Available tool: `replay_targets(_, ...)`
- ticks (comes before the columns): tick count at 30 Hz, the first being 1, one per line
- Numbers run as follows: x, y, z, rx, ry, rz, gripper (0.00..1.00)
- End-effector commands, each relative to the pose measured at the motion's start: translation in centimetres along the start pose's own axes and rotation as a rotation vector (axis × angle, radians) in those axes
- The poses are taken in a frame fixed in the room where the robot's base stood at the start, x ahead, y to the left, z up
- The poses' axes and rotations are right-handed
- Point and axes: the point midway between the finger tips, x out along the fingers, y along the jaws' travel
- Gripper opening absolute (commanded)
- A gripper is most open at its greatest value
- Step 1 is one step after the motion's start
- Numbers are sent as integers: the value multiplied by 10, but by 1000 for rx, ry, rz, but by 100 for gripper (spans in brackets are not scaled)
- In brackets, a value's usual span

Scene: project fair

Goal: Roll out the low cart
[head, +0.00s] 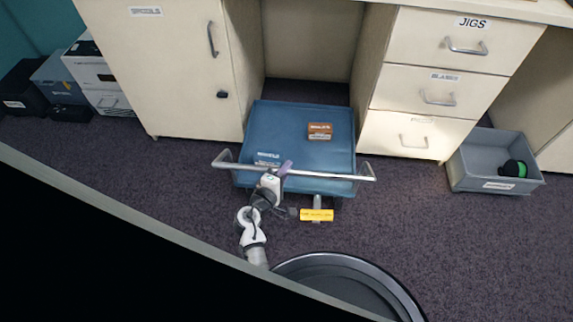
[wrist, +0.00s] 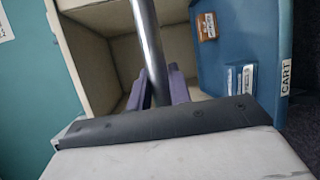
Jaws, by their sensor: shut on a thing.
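The low cart (head: 290,130) is a blue flat cart with a silver push bar (head: 325,176) along its near side. It stands in the opening under the desk, with its near part out in front of the desk. In the wrist view the bar (wrist: 147,45) runs between the purple fingers, and the cart's blue deck (wrist: 235,40) with a CART label shows at the right. A small brown box (head: 320,131) lies on the deck.
A cabinet (head: 170,70) stands left of the cart and a drawer unit labelled JIGS (head: 440,90) stands right of it. A grey bin (head: 480,178) holding a green and black roll is on the floor at right. Dark carpet (head: 420,240) is clear in front.

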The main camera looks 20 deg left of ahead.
Motion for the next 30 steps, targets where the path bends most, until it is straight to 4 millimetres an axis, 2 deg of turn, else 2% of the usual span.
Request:
replay_targets(11, -2, 0, 0, 0, 2, 0, 0)
replay_targets(12, -2, 0, 0, 0, 3, 0, 22)
replay_targets(17, -2, 0, 0, 0, 2, 0, 41)
replay_targets(30, -1, 0, 0, 0, 1, 0, 41)
